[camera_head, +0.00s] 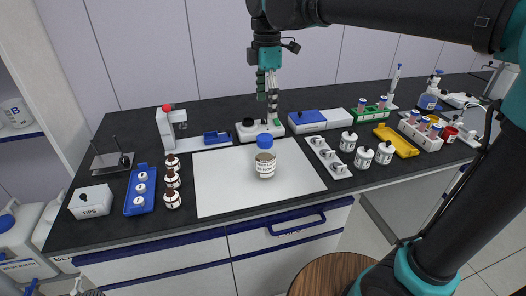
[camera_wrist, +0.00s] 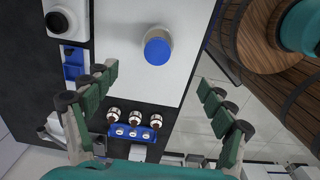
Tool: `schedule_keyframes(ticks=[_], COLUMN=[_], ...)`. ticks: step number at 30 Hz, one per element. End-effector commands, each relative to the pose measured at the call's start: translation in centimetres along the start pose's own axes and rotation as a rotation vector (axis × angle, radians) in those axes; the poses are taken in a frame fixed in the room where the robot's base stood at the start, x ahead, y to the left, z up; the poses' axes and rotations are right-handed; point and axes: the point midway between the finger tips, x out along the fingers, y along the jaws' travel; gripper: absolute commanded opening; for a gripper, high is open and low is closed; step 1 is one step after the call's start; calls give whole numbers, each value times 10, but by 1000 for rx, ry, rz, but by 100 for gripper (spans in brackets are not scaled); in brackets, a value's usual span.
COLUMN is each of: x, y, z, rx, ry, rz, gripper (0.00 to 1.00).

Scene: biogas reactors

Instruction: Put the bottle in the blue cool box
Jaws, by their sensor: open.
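The bottle (camera_head: 265,163), clear with a blue cap and a white label, stands upright on the white mat (camera_head: 218,183) on the dark bench. In the wrist view its blue cap (camera_wrist: 158,51) shows from above, beyond my fingertips in the upper middle. My gripper (camera_head: 267,84) hangs fingers down above the bench, apart from the bottle. In the wrist view my gripper (camera_wrist: 156,84) is wide open with nothing between its fingers. I cannot make out a blue cool box for certain in either view.
A blue rack (camera_head: 140,190) and several brown-capped jars (camera_head: 172,180) stand left of the mat. A white holder (camera_head: 328,157) and white bottles (camera_head: 364,158) stand to its right. A stirrer (camera_head: 260,128) is behind. A round wooden top (camera_head: 335,275) is in front.

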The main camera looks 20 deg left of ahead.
Motion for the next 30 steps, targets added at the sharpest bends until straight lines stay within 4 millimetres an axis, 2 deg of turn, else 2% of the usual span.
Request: schedule_keyframes(ticks=[5,18,26,30], x=[22,105,123,141], y=[0,0,1,3], z=[-2,-1,-1,-2], rx=[-10,-6,-6,-6], ry=[-1,0,0,0], rz=[-2,-1,-1,-1], gripper=[83,83,83,83])
